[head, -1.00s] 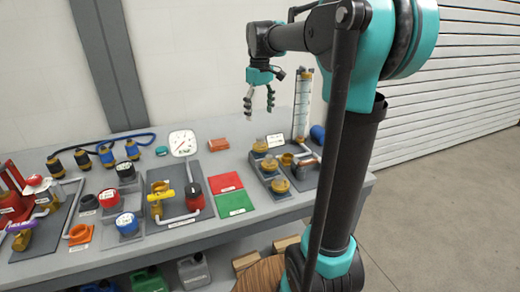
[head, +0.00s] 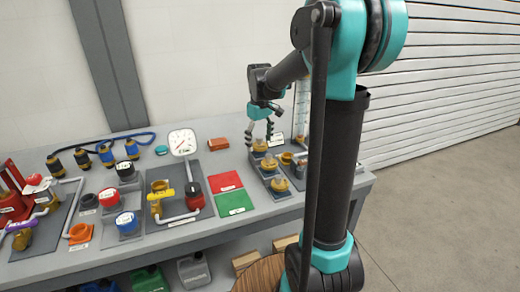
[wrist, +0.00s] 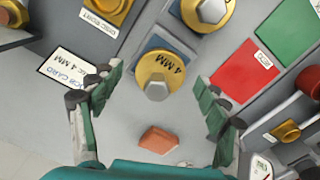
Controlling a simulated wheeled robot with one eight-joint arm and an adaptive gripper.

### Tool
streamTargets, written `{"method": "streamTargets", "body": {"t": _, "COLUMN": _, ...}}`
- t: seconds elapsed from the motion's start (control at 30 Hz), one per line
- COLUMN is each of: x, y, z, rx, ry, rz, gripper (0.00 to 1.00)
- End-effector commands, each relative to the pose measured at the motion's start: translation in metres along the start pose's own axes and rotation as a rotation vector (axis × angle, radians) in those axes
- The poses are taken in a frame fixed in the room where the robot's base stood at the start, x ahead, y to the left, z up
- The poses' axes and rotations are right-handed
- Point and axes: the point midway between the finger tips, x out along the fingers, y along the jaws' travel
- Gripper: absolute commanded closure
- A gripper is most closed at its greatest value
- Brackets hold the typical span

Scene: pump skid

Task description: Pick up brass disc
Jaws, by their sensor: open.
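In the head view my gripper (head: 258,136) points down over the far end of the row. The gap between the fingertips and the disc is hard to judge. A white card (wrist: 68,73), partly covered by a finger, reads in part "4 MM".
Similar brass pieces (wrist: 208,11) (head: 279,184) stand close by in the row. An orange-brown block (wrist: 158,140) lies on clear bench. A red mat (head: 225,182) and a green mat (head: 233,203) lie left of the row. A gauge (head: 182,142) stands further left.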

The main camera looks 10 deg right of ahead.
Motion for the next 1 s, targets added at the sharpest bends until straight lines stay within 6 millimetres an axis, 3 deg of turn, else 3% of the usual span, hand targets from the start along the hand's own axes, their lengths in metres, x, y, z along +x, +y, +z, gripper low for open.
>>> {"method": "streamTargets", "body": {"t": 0.23, "x": 0.0013, "y": 0.0, "z": 0.0, "rx": 0.0, "ry": 0.0, "rz": 0.0, "gripper": 0.26}}
{"method": "streamTargets", "body": {"t": 0.7, "x": 0.0011, "y": 0.0, "z": 0.0, "rx": 0.0, "ry": 0.0, "rz": 0.0, "gripper": 0.84}}
{"method": "streamTargets", "body": {"t": 1.0, "x": -0.0009, "y": 0.0001, "z": -0.0001, "rx": 0.0, "ry": 0.0, "rz": 0.0, "gripper": 0.84}}
